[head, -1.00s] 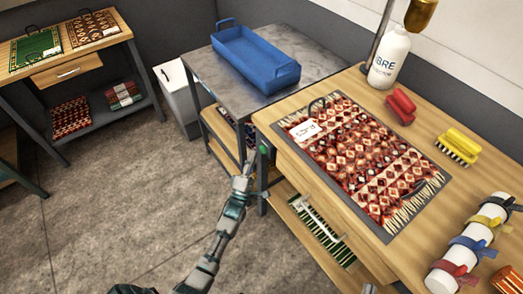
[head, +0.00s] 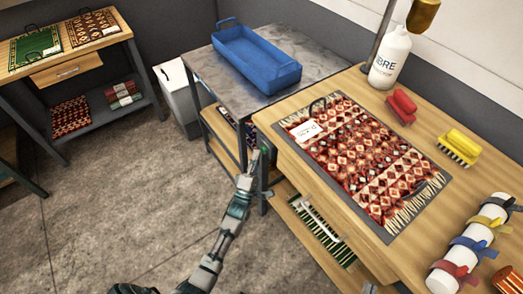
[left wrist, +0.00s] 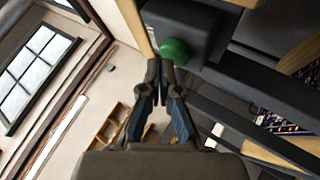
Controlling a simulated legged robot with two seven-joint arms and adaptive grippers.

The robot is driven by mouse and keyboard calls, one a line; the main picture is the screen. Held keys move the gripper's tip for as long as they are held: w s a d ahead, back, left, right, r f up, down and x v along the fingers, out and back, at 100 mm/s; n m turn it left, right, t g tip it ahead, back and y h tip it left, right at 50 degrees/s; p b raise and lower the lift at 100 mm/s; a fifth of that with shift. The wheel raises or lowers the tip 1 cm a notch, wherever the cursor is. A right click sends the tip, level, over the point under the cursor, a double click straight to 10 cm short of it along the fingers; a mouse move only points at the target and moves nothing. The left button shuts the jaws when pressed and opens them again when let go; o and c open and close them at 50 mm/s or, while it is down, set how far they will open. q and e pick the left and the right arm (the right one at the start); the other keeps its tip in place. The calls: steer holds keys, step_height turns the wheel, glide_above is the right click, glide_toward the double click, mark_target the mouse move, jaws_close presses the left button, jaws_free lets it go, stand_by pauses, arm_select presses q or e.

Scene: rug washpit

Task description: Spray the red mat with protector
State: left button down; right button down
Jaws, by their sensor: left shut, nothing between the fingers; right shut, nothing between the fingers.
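The red patterned mat (head: 365,160) lies flat on a grey backing on the wooden table, fringe toward the right, with a white tag (head: 305,131) at its left end. A white bottle (head: 390,58), its label partly readable, stands at the table's back edge. A brass-coloured nozzle-like part (head: 422,15) is above it, cut off by the frame. My left gripper (head: 257,161) is shut and empty by the table's left end, close to a green button (head: 264,149). In the left wrist view the fingertips (left wrist: 163,66) are at the green button (left wrist: 175,51); contact is unclear.
A red brush (head: 401,107), a yellow brush (head: 459,147) and a roll with coloured straps (head: 468,245) lie on the table. A blue tray (head: 256,58) sits on the grey side table. Rugs lie on the far left shelf unit. Floor at left is clear.

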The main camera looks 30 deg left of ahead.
arm_select(q)
steer(key=shift+w+d, duration=0.2)
steer(key=shift+d, duration=0.25)
arm_select(e)
steer(key=shift+d+f, duration=0.15)
steer(key=shift+d, duration=0.25)
arm_select(q)
steer(key=shift+w, duration=0.2)
arm_select(e)
steer(key=shift+a+f, duration=0.1)
steer(key=shift+a, duration=0.1)
stand_by(0.8)
arm_select(q)
steer(key=shift+a, duration=0.1)
arm_select(e)
steer(key=shift+s, duration=0.1)
arm_select(q)
steer(key=shift+s+a, duration=0.6)
steer(key=shift+s, duration=0.25)
arm_select(e)
steer(key=shift+r, duration=0.5)
